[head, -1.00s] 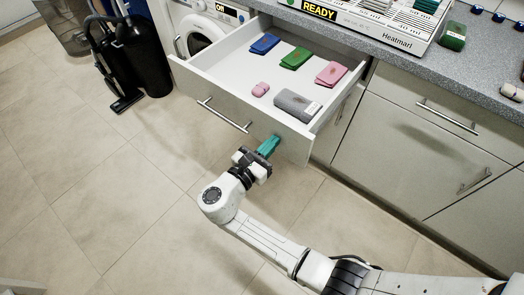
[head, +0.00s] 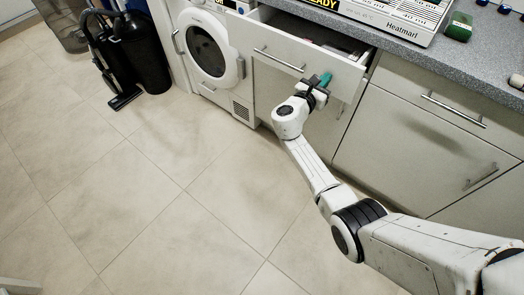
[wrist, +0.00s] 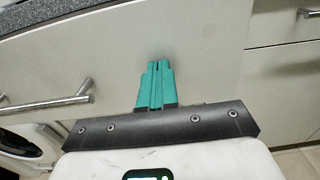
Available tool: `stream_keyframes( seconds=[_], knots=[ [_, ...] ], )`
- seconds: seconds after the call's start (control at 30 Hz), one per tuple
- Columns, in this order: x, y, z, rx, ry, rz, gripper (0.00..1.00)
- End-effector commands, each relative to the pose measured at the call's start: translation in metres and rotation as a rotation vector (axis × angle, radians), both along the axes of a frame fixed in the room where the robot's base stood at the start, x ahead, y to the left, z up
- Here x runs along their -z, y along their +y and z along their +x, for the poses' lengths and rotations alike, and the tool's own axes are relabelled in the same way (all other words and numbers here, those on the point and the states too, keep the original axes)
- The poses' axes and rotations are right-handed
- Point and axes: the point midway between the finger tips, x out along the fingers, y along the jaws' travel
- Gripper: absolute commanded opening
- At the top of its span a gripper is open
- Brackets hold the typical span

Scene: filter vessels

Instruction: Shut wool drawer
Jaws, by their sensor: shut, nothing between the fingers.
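Only slivers of the things inside show. My gripper (head: 325,78) is shut and empty, with its teal fingertips at the right part of the drawer front, right of the handle. In the wrist view the shut fingers (wrist: 157,84) point at the plain drawer front (wrist: 200,60), and they look to be touching or very close to it. The handle (wrist: 50,102) is at the left there.
A white washing machine (head: 207,45) stands left of the drawer, and a black vacuum cleaner (head: 118,60) further left. Closed cupboards (head: 420,135) are at the right. The tiled floor (head: 150,190) is clear.

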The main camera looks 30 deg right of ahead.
Motion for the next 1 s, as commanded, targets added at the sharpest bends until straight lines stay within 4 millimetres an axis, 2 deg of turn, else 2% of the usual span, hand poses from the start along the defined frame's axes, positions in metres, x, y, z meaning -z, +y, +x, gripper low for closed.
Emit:
stream_keyframes(
  seconds=[0.03,0.2,0.5,0.7,1.0],
  knots=[
    [0.006,-0.016,0.004,0.006,-0.003,-0.001,0.00],
    [0.007,-0.059,0.018,0.005,-0.004,-0.001,0.00],
    [0.005,-0.118,0.038,0.003,-0.001,-0.001,0.00],
    [0.002,-0.138,0.045,0.001,0.000,-0.001,0.00],
    [-0.001,-0.148,0.049,-0.003,-0.001,0.000,0.00]
  ],
)
